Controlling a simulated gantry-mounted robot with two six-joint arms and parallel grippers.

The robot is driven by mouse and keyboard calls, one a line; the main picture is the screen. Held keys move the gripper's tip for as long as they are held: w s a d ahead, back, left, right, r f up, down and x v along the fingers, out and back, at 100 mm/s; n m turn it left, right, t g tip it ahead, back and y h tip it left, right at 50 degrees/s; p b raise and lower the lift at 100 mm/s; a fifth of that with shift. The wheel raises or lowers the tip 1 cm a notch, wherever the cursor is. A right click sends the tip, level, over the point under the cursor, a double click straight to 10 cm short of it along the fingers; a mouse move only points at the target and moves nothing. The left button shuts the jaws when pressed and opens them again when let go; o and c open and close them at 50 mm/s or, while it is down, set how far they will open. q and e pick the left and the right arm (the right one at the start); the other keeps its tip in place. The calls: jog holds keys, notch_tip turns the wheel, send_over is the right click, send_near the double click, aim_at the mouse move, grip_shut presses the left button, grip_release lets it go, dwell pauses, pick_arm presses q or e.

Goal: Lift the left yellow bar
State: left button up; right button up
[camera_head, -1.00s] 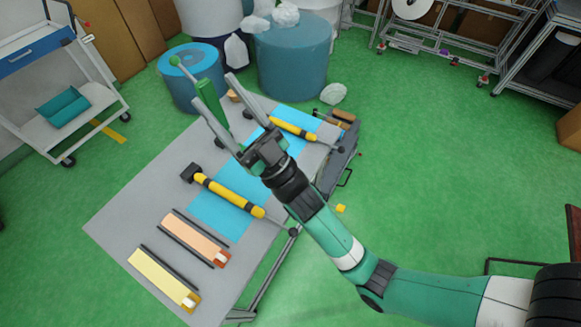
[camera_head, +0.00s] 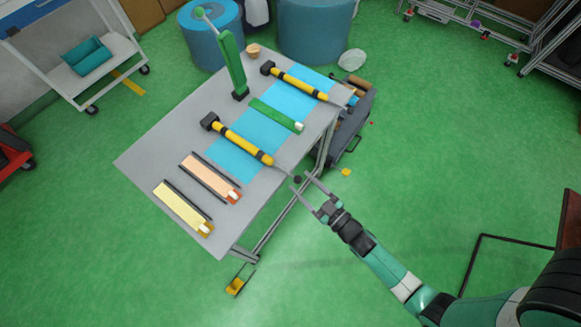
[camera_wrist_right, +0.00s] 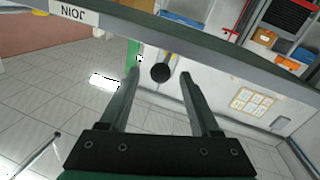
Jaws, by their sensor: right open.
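Two yellow bars with black bands lie on the table, each with a black block at its far end. The left yellow bar (camera_head: 238,142) slants across the table's middle, its thin rod and black knob (camera_head: 297,180) reaching past the near edge. The right yellow bar (camera_head: 298,83) lies farther back. My right gripper (camera_head: 300,181) is open beside the table edge, its fingertips around or just short of the left bar's knob. In the right wrist view, the round knob (camera_wrist_right: 160,72) appears between the open fingers. My left gripper is out of view.
The grey table (camera_head: 150,157) also holds an upright green lever (camera_head: 232,65), a flat green bar (camera_head: 275,114), an orange strip (camera_head: 208,178) and a pale yellow strip (camera_head: 181,207). A dark tool cart (camera_head: 357,118) stands at the table's right.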

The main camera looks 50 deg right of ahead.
aim_at(296, 178)
jog(key=w, duration=0.4)
jog(key=w+b, duration=0.1)
jog(key=w, duration=0.1)
jog(key=shift+d, duration=0.25)
grip_shut()
dwell(1.0)
